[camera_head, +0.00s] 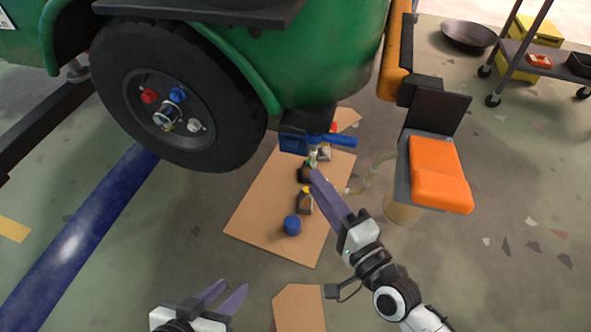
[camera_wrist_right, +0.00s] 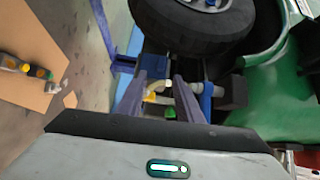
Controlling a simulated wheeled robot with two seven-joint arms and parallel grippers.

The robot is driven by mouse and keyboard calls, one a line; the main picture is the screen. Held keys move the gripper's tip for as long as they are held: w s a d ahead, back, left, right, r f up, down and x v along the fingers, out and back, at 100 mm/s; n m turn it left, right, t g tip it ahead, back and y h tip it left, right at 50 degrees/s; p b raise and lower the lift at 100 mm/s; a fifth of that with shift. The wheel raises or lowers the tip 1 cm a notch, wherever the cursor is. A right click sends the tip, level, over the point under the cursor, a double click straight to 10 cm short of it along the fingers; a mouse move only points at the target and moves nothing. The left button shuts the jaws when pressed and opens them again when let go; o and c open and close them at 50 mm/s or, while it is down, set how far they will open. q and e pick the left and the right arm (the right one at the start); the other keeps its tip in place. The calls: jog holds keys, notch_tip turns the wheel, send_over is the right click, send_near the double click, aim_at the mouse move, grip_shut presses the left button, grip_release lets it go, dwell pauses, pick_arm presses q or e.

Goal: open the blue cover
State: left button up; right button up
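Several blue items are in view and I cannot tell which is the blue cover. A blue cap (camera_head: 177,94) sits on the hub of the black wheel (camera_head: 245,118). A blue box with a bar (camera_head: 337,140) is beneath the green vehicle. A round blue can (camera_head: 292,226) stands on the cardboard (camera_head: 262,228). My right gripper (camera_head: 313,172) reaches beneath the vehicle, just below the blue bar. In the right wrist view its fingers (camera_wrist_right: 158,78) are apart, with pale and yellow parts between or behind them; contact is unclear. My left gripper (camera_head: 228,287) is open and empty, low in the head view.
A dark bottle (camera_head: 305,201) stands near the can. An orange seat (camera_head: 438,172) is to the right, with a hose (camera_head: 368,180) beside it. A shelf cart (camera_head: 535,55) and a black pan (camera_head: 468,35) are at the upper right. Floor is clear at lower right.

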aim_at(293, 150)
jog(key=b+x, duration=0.2)
jog(key=x, duration=0.8)
jog(key=shift+w+r, duration=0.1)
jog(key=shift+w, duration=0.1)
